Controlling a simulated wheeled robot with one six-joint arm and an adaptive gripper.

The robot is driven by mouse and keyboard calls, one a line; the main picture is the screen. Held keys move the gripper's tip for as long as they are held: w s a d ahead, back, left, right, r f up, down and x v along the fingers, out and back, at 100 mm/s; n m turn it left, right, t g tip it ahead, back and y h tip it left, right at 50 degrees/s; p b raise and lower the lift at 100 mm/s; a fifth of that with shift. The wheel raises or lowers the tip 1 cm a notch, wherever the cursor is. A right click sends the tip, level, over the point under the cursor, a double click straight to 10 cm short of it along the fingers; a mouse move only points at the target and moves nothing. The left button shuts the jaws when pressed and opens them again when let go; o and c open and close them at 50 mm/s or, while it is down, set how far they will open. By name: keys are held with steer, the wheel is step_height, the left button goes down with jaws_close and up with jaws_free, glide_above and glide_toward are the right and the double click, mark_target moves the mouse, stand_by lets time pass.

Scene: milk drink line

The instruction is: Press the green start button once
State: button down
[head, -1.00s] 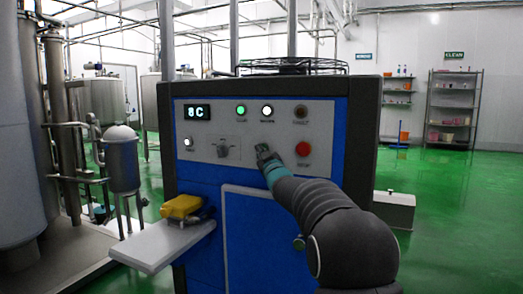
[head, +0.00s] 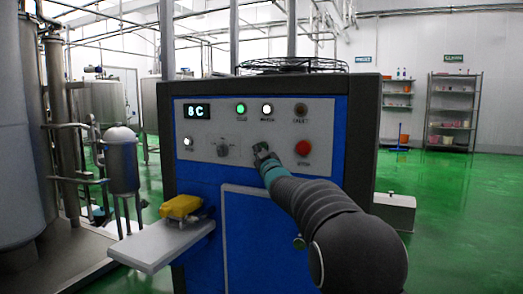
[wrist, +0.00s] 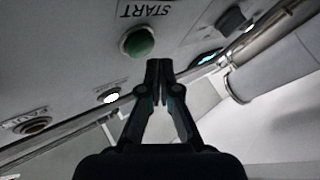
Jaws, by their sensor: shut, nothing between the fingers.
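The green start button (wrist: 138,42) is a round domed button on the grey panel (head: 215,168), with an upside-down START label beside it in the wrist view. In the head view my gripper hides it. My gripper (wrist: 160,66) is shut and empty. In the wrist view its closed tips lie just right of and below the button. I see no clear contact, and the depth gap cannot be judged. In the head view my gripper (head: 262,153) is in front of the panel, between the dial and the red button.
The panel also carries a red button (head: 302,148), a dial (head: 222,150), a lit green lamp (head: 240,107), a white lamp (head: 267,109), a dark amber lamp (head: 300,109) and a display (head: 196,111). A shelf (head: 165,243) with a yellow device (head: 181,207) juts out at lower left.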

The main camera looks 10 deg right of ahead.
steer(key=shift+s+a+b, duration=0.75)
steer(key=shift+s+b, duration=0.3)
steer(key=shift+b, duration=0.1)
steer(key=shift+s+a+b, duration=0.7)
steer(key=shift+s+b, duration=0.3)
steer(key=shift+b, duration=0.1)
